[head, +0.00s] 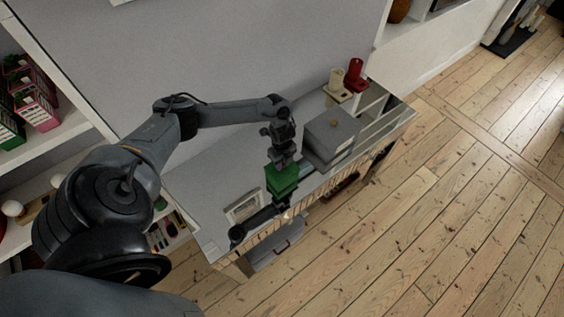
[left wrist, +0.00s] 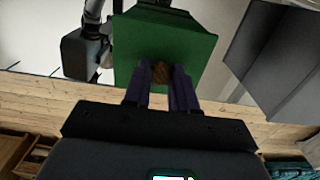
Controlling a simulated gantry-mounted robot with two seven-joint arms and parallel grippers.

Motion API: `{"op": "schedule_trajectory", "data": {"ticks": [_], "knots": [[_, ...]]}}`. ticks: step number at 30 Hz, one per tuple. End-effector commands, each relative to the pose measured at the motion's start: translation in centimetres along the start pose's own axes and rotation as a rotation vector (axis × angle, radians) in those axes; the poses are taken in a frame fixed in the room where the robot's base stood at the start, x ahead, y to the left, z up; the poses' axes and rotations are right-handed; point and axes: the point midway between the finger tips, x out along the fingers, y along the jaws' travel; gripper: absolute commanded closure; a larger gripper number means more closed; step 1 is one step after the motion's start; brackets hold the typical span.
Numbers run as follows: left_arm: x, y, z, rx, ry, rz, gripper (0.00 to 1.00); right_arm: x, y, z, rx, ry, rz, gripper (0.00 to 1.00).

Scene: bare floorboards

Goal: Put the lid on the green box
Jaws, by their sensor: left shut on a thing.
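My left gripper (head: 281,160) is shut on the brown knob (left wrist: 160,72) of a green lid. In the left wrist view the flat green lid (left wrist: 135,50) faces the camera, with the knob between the fingers (left wrist: 161,90). A darker green part (left wrist: 155,14) shows beyond its edge; I cannot tell if it is the box. In the head view the green piece (head: 282,182) is just below the gripper, over the front edge of the grey counter. A dark jointed shape (head: 262,219), which may be my right gripper, lies close below it; its jaws are not clear.
A grey box (head: 330,138) with a small knob stands on the counter (head: 212,172), right of my left gripper. Red (head: 353,72) and cream (head: 337,91) items stand behind it. A pale frame (head: 243,208) lies to the left. The wooden floor (head: 440,220) is open at right.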

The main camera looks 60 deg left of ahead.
Motion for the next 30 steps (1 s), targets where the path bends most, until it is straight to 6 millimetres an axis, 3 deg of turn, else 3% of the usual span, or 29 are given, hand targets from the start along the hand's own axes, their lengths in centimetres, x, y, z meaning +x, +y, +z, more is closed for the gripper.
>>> {"op": "schedule_trajectory", "data": {"ticks": [30], "knots": [[0.58, 0.00, -0.04, 0.001, 0.000, 0.000, 1.00, 0.06, -0.12, 0.00, 0.005, 0.000, -0.004, 0.57]]}}
